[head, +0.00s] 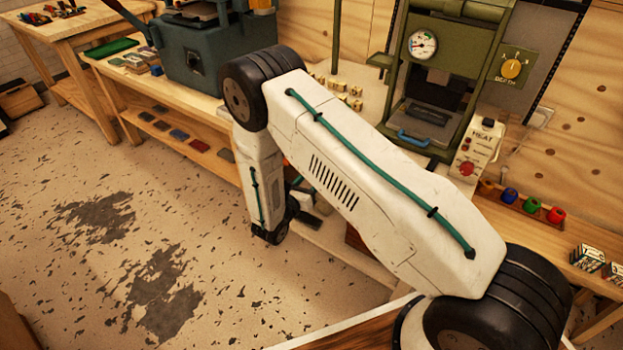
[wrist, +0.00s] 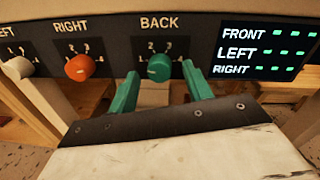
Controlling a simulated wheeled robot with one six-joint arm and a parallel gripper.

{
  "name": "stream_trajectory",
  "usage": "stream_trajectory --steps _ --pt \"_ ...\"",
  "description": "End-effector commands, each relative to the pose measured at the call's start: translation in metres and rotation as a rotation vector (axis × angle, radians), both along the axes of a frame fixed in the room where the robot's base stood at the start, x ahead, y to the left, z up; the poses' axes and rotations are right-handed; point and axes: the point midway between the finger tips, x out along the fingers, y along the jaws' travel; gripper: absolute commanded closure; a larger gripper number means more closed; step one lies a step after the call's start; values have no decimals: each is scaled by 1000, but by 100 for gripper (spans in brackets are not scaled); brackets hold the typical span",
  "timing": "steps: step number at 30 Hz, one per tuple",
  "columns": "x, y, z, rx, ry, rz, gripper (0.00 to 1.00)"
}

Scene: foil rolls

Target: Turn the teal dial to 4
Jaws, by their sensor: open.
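The teal dial (wrist: 159,68) sits on a dark panel (wrist: 205,42) in the wrist view, under the label BACK. The numbers 2 and 3 show above it and a 4 at its upper right. A small pale mark shows on its face, but I cannot tell exactly which number it points to. My gripper (wrist: 160,73) is open, with one teal finger on each side of the dial. Gaps show between the fingers and the dial, so it is not gripped. In the head view my arm hides the dial and the gripper.
An orange dial (wrist: 79,68) labelled RIGHT and a white dial (wrist: 18,67) are left of the teal one. A lit display (wrist: 265,50) lists FRONT, LEFT and RIGHT with green bars.

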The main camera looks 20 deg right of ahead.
Motion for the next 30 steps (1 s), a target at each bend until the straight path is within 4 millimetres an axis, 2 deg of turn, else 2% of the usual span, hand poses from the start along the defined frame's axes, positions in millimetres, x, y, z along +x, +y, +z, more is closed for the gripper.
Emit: stream_trajectory --steps 4,11,12,15,17,30 --pt "6 -8 0 0 0 0 50" --pt "7 -8 0 -1 1 0 50" --pt "7 -8 0 0 0 0 53" --pt "7 -8 0 0 0 0 81" --pt "7 -8 0 0 0 0 95" --pt "7 -8 0 43 -58 0 94"
